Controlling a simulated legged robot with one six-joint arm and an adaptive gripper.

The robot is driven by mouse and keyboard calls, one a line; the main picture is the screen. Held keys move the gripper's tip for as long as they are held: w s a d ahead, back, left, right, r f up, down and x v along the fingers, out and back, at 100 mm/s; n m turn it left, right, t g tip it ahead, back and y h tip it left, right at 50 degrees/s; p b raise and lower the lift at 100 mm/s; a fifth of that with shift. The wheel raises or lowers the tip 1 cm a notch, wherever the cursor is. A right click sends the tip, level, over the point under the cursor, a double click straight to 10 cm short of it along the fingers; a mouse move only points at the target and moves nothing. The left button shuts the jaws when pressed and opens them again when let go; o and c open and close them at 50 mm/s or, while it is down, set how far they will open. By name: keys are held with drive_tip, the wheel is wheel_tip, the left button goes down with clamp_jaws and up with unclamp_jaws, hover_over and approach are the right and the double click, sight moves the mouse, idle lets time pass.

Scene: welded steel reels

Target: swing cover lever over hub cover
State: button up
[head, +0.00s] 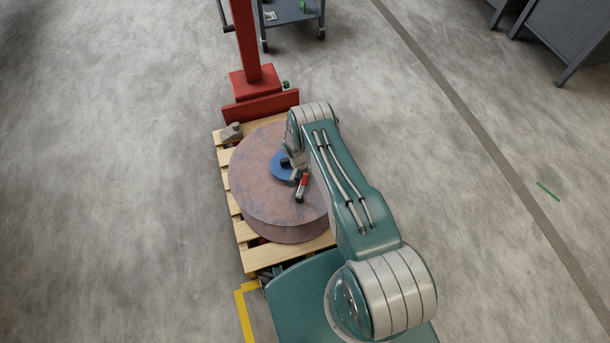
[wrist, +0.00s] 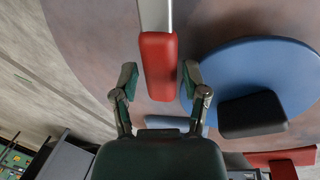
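The cover lever has a red grip (wrist: 159,66) and a pale metal bar (wrist: 155,14) running up out of the wrist view. Its red grip also shows in the head view (head: 304,180), beside the blue hub cover (head: 283,168). In the wrist view the round blue hub cover (wrist: 225,70) lies right of the lever, with a black block (wrist: 252,115) on it. My gripper (wrist: 160,76) is open, one finger on each side of the red grip, with gaps visible. In the head view my arm hides most of my gripper.
The brown steel reel (head: 255,185) lies flat on a wooden pallet (head: 258,257). A red post (head: 246,45) stands behind it, and a grey block (head: 231,132) sits on the pallet's back left corner. A grey cart (head: 290,14) stands farther back.

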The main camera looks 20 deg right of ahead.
drive_tip(key=shift+r, duration=0.15)
wheel_tip(320, 180, up, 12)
drive_tip(key=w+a, duration=0.1)
drive_tip(key=a, duration=0.1)
drive_tip(key=shift+w+f, duration=0.25)
drive_tip(key=shift+w, duration=0.05)
